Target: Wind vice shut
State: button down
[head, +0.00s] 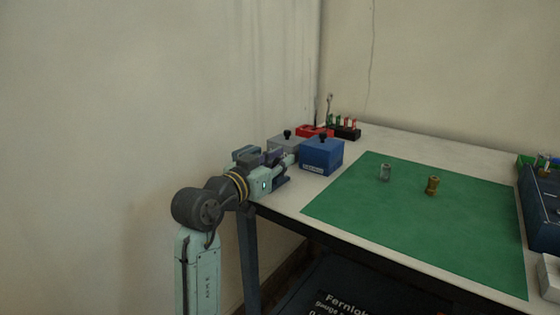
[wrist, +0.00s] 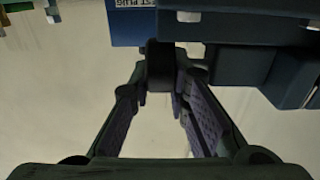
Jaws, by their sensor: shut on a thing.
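The dark blue-grey vice (wrist: 240,28) fills the upper right of the wrist view. A dark block (wrist: 160,66), seemingly the end of its handle, sits between the fingertips of my gripper (wrist: 161,84). The fingers are shut on it, one on each side. In the head view my gripper (head: 277,163) is at the table's left corner, and my arm hides much of the vice there. How far apart the vice jaws are cannot be told.
A blue box (head: 321,156) with a black knob stands close right of my gripper, a grey box (head: 287,146) behind. A red tray (head: 312,131) and black rack (head: 346,132) are farther back. A green mat (head: 400,225) carries a silver fitting (head: 385,172) and brass fitting (head: 432,185).

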jog(key=shift+r+p, duration=0.2)
jog(key=shift+p, duration=0.25)
jog(key=shift+r+g+p, duration=0.1)
jog(key=shift+g+p, duration=0.2)
jog(key=shift+p, duration=0.2)
jog(key=g+p, duration=0.1)
jog(key=p, duration=0.1)
jog(key=y+p, duration=0.1)
jog(key=shift+w+d+r+g+y+p, duration=0.1)
jog(key=shift+w+g+y+p, duration=0.05)
jog(key=shift+g+y+p, duration=0.2)
jog(key=g+p, duration=0.1)
jog(key=p, duration=0.1)
jog(key=g+y+p, duration=0.1)
jog(key=p, duration=0.1)
jog(key=shift+w+d+f, duration=0.1)
jog(key=shift+w+f, duration=0.05)
jog(key=shift+f, duration=0.1)
jog(key=shift+f+g+y+p, duration=0.25)
jog(key=shift+g+y+p, duration=0.15)
jog(key=shift+p, duration=0.3)
jog(key=shift+f, duration=0.1)
jog(key=c, duration=1.8)
grip_release()
